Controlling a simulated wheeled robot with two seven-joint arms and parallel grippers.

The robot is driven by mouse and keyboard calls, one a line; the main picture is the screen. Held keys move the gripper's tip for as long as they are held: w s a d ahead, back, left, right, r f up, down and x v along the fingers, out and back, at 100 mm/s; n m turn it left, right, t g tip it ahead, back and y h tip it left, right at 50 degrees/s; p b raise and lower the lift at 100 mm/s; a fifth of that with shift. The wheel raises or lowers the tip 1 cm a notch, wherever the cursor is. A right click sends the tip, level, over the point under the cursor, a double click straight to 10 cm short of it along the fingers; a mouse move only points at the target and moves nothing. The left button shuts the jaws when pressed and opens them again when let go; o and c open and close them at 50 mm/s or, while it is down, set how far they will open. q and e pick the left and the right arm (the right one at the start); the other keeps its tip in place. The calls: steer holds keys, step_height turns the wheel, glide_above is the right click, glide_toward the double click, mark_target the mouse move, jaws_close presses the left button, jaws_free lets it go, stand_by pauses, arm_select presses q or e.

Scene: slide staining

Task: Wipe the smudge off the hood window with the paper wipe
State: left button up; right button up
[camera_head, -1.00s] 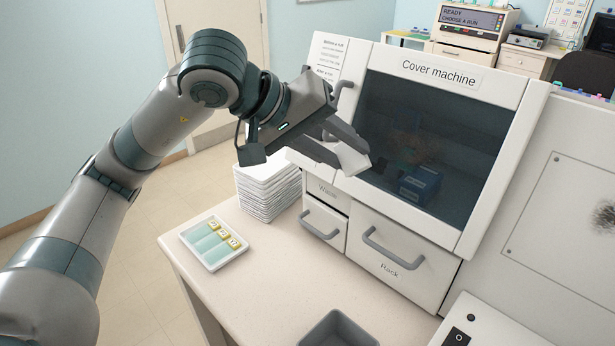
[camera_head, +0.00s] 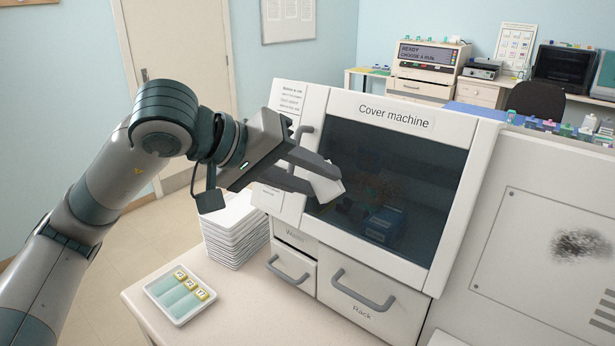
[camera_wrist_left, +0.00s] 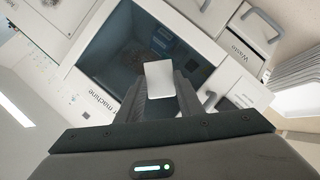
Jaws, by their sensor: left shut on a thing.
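My left gripper (camera_head: 318,176) is shut on the white paper wipe (camera_head: 328,187) and holds it in front of the lower left part of the hood window. The wipe (camera_wrist_left: 160,78) also shows between the fingers (camera_wrist_left: 160,98) in the left wrist view. The hood window (camera_head: 420,170) is the dark glass front of the cover machine (camera_head: 480,185). A faint brownish smudge (camera_head: 378,188) shows on or behind the glass, right of the wipe. I cannot tell whether the wipe touches the glass. My right gripper is not in view.
Two drawers with grey handles (camera_head: 362,290) sit below the window. A stack of white trays (camera_head: 235,232) stands left of the machine, and a slide tray (camera_head: 181,296) lies on the bench. A pale panel with a dark speckled patch (camera_head: 580,244) is at the right.

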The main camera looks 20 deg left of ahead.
arm_select(q)
steer(key=shift+w+d+f, duration=0.25)
steer(key=shift+w+f, duration=0.05)
steer(key=shift+w, duration=0.35)
steer(key=shift+w+d+f, duration=0.2)
steer(key=shift+w+d, duration=0.05)
steer(key=shift+w, duration=0.35)
steer(key=shift+w+d+f, duration=0.2)
steer(key=shift+w+d, duration=0.05)
steer(key=shift+w, duration=0.3)
steer(key=shift+w+f, duration=0.1)
steer(key=shift+w, duration=0.1)
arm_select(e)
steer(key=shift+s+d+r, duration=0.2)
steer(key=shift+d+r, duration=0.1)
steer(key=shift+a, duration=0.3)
arm_select(q)
steer(key=shift+w+d+f, duration=0.2)
steer(key=shift+w+d, duration=0.05)
steer(key=shift+w, duration=0.2)
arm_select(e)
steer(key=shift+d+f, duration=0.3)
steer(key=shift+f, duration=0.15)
arm_select(q)
steer(key=shift+w+d+f+b, duration=0.15)
steer(key=shift+w+f+b, duration=0.05)
steer(key=shift+w+b, duration=0.3)
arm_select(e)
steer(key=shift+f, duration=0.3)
